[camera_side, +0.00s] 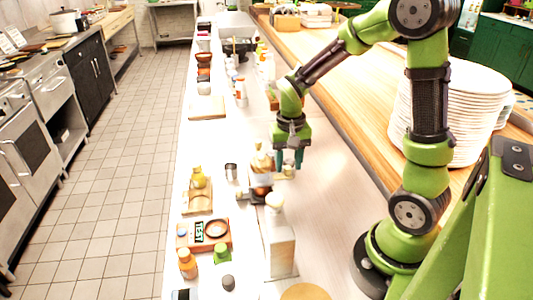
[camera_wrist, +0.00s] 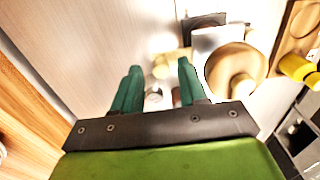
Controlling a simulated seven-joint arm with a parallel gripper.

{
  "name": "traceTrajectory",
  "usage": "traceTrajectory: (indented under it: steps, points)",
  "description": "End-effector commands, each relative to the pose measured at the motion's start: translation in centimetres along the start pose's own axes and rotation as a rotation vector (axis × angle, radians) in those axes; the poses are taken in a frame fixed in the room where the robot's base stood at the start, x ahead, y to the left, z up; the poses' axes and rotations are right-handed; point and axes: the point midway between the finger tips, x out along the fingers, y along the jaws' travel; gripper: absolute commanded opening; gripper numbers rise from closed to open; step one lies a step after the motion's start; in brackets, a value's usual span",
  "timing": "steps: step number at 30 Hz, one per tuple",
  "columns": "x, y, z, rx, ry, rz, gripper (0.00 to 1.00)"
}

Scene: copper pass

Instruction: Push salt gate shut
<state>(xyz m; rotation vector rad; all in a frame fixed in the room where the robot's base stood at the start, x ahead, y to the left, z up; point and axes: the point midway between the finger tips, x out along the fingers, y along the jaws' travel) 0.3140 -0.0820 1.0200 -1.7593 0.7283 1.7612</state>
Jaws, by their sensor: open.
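My gripper (camera_side: 289,160) is over the white counter, with its two teal fingers pointing down and apart. In the wrist view the gripper (camera_wrist: 159,66) has nothing clearly held between its fingers. Just left of the fingers in the side view stands a small dispenser-like fixture (camera_side: 262,160) with a pale, rounded top. In the wrist view a round wooden top (camera_wrist: 235,70) on a white body lies right of the fingers, and a small yellowish piece (camera_wrist: 172,64) shows near the right fingertip. I cannot tell which part is the salt gate, nor whether a finger touches it.
A white box-like post (camera_side: 280,245) with a knob stands nearer the camera. A wooden scale with a green display (camera_side: 207,233), a yellow bottle on a board (camera_side: 198,178) and a metal cup (camera_side: 231,171) are to the left. Stacked plates (camera_side: 470,105) stand right.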

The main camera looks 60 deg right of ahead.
Motion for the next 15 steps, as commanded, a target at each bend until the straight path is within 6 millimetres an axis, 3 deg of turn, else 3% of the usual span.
traceTrajectory:
  steps: [15]
  points:
    - [-4.2,0.0,-0.1,0.000,0.003,-0.001,0.43]
